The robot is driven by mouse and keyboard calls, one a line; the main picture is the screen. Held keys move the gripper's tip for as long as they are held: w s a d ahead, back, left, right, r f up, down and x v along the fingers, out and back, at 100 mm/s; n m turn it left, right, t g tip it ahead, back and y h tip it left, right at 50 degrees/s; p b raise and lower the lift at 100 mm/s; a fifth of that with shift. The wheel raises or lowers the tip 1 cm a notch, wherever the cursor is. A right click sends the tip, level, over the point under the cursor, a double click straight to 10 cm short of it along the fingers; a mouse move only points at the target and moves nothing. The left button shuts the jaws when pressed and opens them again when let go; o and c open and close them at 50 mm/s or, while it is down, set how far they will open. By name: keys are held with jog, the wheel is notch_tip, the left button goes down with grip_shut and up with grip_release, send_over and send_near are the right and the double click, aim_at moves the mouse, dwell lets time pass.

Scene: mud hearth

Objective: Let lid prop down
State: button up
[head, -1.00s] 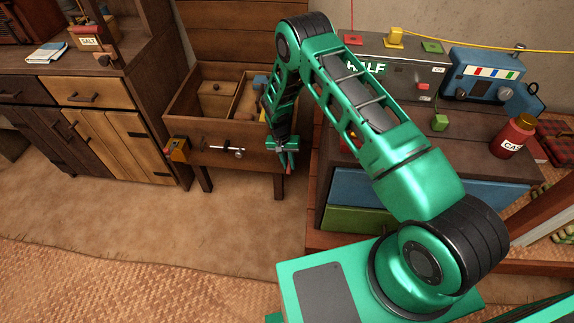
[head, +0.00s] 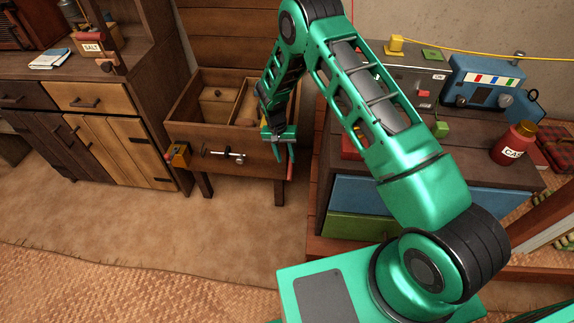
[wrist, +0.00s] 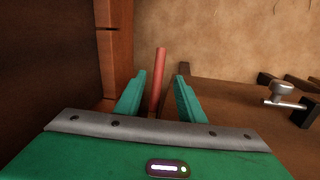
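A wooden chest (head: 225,155) stands with its plank lid (head: 227,40) raised behind it. A thin red rod (head: 290,172), which looks like the lid prop, shows at the chest's front right corner. In the wrist view the red rod (wrist: 158,75) stands out between my two green fingers. My gripper (head: 284,150) is at the chest's front right corner. It also shows in the wrist view (wrist: 157,100), its fingers apart, with gaps visible on both sides of the rod. The rod's lower end in that view is hidden by my gripper body.
A dark counter with a blue device (head: 485,85) and a red jar (head: 514,143) stands right. Cabinets (head: 100,110) stand left. The floor in front is clear.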

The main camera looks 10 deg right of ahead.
jog(key=shift+w+a+r, duration=0.1)
jog(key=shift+a+r, duration=0.1)
jog(key=shift+r, duration=1)
